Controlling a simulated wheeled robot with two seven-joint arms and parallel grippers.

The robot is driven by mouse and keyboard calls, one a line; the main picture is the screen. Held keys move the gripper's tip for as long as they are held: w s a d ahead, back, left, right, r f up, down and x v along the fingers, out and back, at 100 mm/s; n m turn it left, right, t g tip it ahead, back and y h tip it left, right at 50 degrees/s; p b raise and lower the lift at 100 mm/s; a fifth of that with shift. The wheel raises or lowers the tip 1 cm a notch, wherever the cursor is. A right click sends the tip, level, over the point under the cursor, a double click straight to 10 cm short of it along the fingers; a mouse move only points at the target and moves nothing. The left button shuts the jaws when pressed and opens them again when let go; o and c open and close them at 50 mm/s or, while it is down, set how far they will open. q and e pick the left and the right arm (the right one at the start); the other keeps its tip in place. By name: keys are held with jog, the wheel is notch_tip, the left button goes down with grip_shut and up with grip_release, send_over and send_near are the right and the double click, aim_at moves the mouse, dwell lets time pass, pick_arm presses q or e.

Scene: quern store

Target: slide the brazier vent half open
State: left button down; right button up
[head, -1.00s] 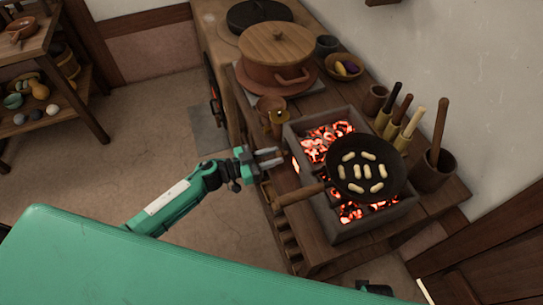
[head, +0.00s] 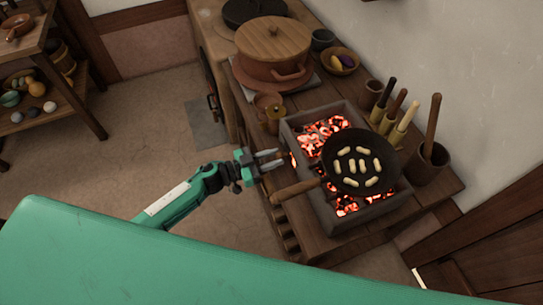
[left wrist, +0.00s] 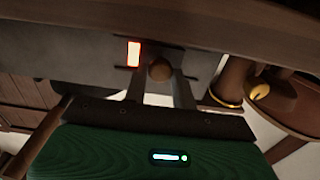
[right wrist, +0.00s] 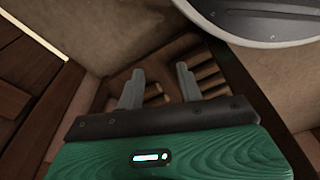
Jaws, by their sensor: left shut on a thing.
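The grey brazier (head: 322,212) stands on the wooden bench, full of glowing coals. In the left wrist view its grey side wall (left wrist: 85,68) shows a bright orange vent slot (left wrist: 134,54). A round brown knob (left wrist: 160,70) sits just right of the slot. My left gripper (head: 277,158) is at the brazier's left side; in the left wrist view its fingers close on the knob. The vent's slider plate is hard to make out. My right gripper (right wrist: 158,85) is open and empty in the right wrist view, and out of the head view.
A black pan (head: 361,162) with several pale pieces rests on the brazier, its handle (head: 296,192) sticking out close to my left gripper.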

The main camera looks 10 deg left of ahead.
pick_arm(q)
jog(key=c, duration=1.1)
grip_release()
jog(key=shift+c, duration=0.2)
jog(key=shift+a, duration=0.1)
jog(key=shift+s+a+f, duration=0.1)
jog(key=shift+s+a, duration=0.15)
jog(key=v, duration=1.3)
jog(key=shift+b, duration=0.4)
pick_arm(e)
jog(key=shift+w+a+r, duration=0.1)
jog(key=shift+w+r, duration=0.15)
jog(key=shift+r, duration=0.4)
jog(key=shift+w+a+r, duration=0.1)
jog(key=shift+w+r, duration=0.15)
jog(key=shift+r, duration=0.35)
jog(key=shift+f, duration=0.15)
